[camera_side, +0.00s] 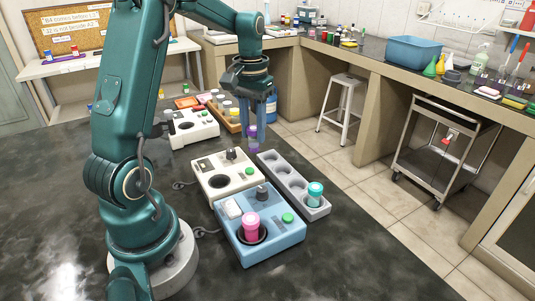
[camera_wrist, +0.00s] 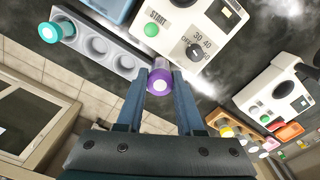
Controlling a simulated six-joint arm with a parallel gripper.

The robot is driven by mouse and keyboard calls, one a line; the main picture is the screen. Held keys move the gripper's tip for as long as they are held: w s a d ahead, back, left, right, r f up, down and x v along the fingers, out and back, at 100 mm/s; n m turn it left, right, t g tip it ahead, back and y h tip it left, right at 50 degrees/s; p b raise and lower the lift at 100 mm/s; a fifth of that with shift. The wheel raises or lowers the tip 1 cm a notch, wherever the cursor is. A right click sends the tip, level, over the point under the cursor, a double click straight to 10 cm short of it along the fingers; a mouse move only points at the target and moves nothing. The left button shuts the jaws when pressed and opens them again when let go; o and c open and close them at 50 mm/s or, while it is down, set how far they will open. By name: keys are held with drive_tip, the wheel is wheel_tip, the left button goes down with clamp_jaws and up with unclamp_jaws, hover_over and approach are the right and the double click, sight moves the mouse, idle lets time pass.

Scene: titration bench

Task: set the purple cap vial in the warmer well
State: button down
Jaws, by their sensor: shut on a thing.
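The purple cap vial (camera_side: 252,132) is upright between the fingers of my gripper (camera_side: 259,122), held above the bench. Its purple cap shows in the wrist view (camera_wrist: 158,80), with my gripper (camera_wrist: 160,86) shut on it. The vial hangs just behind a cream device (camera_side: 225,176) with a green button, a knob and a dark round well (camera_side: 217,183). In the wrist view this device (camera_wrist: 185,25) carries a START label and numbers around the knob. I cannot read which device is the warmer. A blue device (camera_side: 262,246) holds a pink vial (camera_side: 251,225) in its dark well.
A grey rack (camera_side: 290,180) beside the cream device has empty holes and a teal-capped vial (camera_side: 315,193) at its near end. A white device (camera_side: 193,127) with a dark well stands farther back, near a wooden rack (camera_side: 225,112) of vials. The bench's right front is clear.

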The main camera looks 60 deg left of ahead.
drive_tip(key=shift+n, duration=0.7)
drive_tip(key=shift+s+d+f, duration=0.35)
drive_tip(key=shift+s+d, duration=0.15)
drive_tip(key=shift+s, duration=1.2)
drive_tip(key=shift+s+d+f, duration=0.3)
drive_tip(key=shift+s+d, duration=0.25)
drive_tip(key=shift+s, duration=1.1)
drive_tip(key=shift+s+d+f, duration=0.35)
drive_tip(key=shift+s+d, duration=0.15)
drive_tip(key=shift+s, duration=1.2)
drive_tip(key=shift+f, duration=1.75)
drive_tip(key=shift+c, duration=2.3)
unclamp_jaws()
drive_tip(key=o, duration=0.4)
